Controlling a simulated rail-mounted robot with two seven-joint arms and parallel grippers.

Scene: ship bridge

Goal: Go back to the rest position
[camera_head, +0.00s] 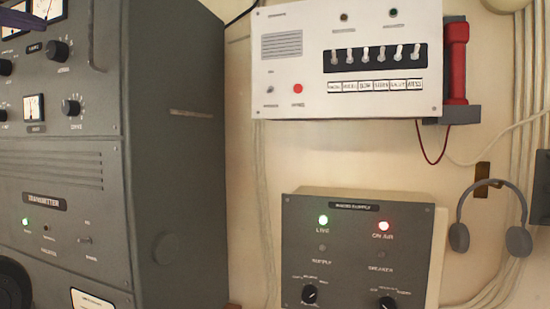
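A white wall panel (290,60) at the top carries a row of several toggle switches (375,54), all appearing to point the same way, with labels beneath. A red button (298,89) sits at its lower left. A red handset (456,62) stands upright in a grey cradle (462,115) at the panel's right side.
A large grey transmitter cabinet (180,170) with gauges, knobs and a green lamp fills the left. A dark purple shape cuts into the top left corner. Grey headphones (488,225) hang on the wall at right, near cables. Bare cream wall lies between panel and supply box.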

